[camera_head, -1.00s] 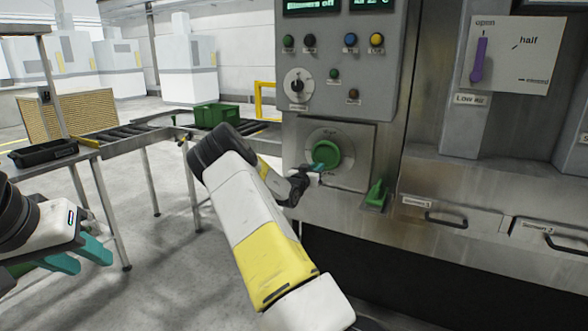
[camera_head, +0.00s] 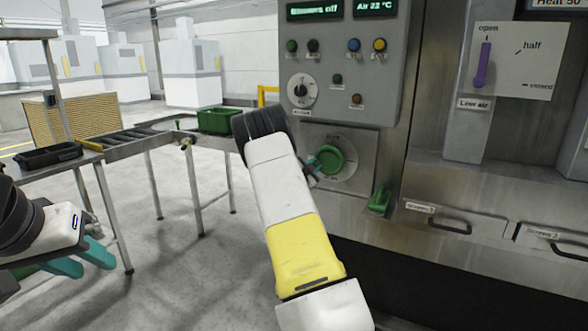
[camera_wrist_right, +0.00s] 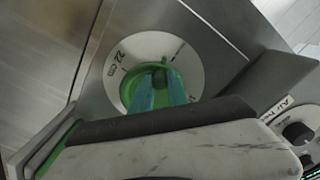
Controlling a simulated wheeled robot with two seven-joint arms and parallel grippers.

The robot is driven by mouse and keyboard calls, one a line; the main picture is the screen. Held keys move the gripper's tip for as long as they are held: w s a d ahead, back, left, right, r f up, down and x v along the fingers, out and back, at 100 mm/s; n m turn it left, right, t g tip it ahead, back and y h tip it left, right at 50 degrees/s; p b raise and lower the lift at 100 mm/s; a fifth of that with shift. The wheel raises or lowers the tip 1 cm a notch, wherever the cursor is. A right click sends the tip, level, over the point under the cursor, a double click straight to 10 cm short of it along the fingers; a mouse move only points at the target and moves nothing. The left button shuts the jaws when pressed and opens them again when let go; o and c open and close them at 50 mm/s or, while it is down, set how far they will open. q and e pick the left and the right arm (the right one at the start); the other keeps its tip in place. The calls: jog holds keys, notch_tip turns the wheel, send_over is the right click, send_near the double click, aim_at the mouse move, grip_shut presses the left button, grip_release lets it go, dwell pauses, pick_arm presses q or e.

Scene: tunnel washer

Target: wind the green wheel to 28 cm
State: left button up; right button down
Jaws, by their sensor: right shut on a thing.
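The green wheel (camera_head: 331,160) sits on a round pale dial on the steel front of the washer. It also shows in the right wrist view (camera_wrist_right: 128,88), partly behind my fingers. The dial (camera_wrist_right: 112,66) reads "22 cm" at its left; a dark mark stands at upper right, and other lettering is too small to read. My right gripper (camera_head: 315,164) is shut on the wheel from its left side; its teal fingers show in the wrist view (camera_wrist_right: 160,92). My left gripper (camera_head: 82,260) is open and empty at the lower left, far from the wheel.
A green handle (camera_head: 380,200) juts out right of the dial plate. A control panel (camera_head: 345,100) with buttons and a knob is above. Drawers with handles (camera_head: 450,225) lie right. A roller conveyor (camera_head: 130,145) with a green crate (camera_head: 215,121) stands left, above open floor.

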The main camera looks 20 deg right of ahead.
jog(key=shift+w+a+r+m, duration=0.1)
jog(key=shift+r+m, duration=0.25)
jog(key=shift+m, duration=0.2)
jog(key=shift+w+a+r+m, duration=0.1)
jog(key=shift+r+m, duration=0.25)
jog(key=shift+m, duration=0.2)
jog(key=shift+r, duration=0.1)
jog(key=c, duration=1.3)
grip_release()
jog(key=shift+s+f, duration=0.1)
jog(key=shift+f, duration=0.1)
jog(key=v, duration=0.7)
jog(key=shift+s+a, duration=0.2)
jog(key=shift+s, duration=0.05)
jog(key=shift+r, duration=0.1)
